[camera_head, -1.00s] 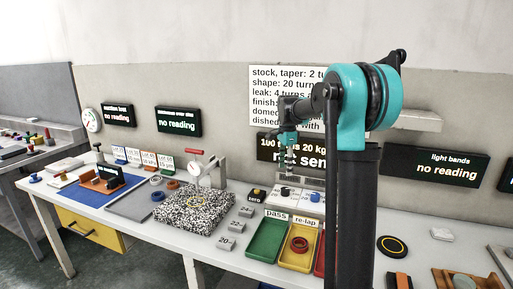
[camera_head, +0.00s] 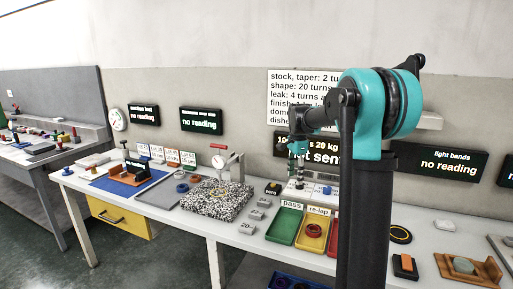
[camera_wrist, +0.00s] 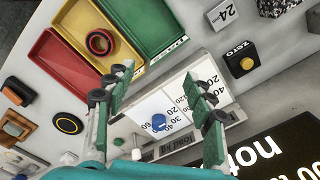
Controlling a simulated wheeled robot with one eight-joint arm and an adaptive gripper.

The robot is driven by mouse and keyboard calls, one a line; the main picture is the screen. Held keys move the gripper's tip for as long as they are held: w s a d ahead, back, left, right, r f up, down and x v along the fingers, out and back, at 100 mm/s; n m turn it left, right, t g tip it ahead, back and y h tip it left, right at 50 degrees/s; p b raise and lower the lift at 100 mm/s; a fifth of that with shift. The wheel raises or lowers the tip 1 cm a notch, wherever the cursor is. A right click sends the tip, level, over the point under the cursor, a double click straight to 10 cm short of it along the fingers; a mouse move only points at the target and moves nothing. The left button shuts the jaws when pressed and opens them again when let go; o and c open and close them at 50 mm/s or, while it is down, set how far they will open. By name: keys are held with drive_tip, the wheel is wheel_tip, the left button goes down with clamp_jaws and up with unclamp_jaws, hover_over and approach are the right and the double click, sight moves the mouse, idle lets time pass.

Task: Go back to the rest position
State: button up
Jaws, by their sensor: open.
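My gripper (camera_wrist: 162,112) is open in the wrist view, with its two green fingers spread apart and nothing between them. Below it in that view is a white panel with printed numbers (camera_wrist: 182,92) and a blue knob (camera_wrist: 158,122). In the head view my gripper (camera_head: 298,160) hangs at the end of my folded teal and black arm, over the back of the bench near the knob panel. My arm hides part of the wall signs and of the trays behind it.
The bench carries a green tray (camera_head: 284,226), a yellow tray (camera_head: 313,246) with a red ring (camera_head: 314,230), and a speckled plate (camera_head: 238,202) with a dial gauge stand. A blue mat (camera_head: 110,182) lies at the left. Another bench (camera_head: 45,165) stands beyond a floor gap.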

drive_tip(key=s+d+f+n+t, duration=0.1)
drive_tip(key=s+f+n, duration=0.3)
drive_tip(key=s, duration=0.6)
drive_tip(key=s+d+f+n+t, duration=0.1)
drive_tip(key=s+f+n, duration=0.4)
drive_tip(key=s, duration=0.6)
drive_tip(key=s+d+f+n+t, duration=0.1)
drive_tip(key=s+f+n+t, duration=0.1)
drive_tip(key=s+f+n, duration=0.3)
drive_tip(key=s+f, duration=0.3)
drive_tip(key=s, duration=0.3)
drive_tip(key=shift+d+f, duration=0.15)
drive_tip(key=shift+d, duration=0.1)
drive_tip(key=shift+c, duration=0.2)
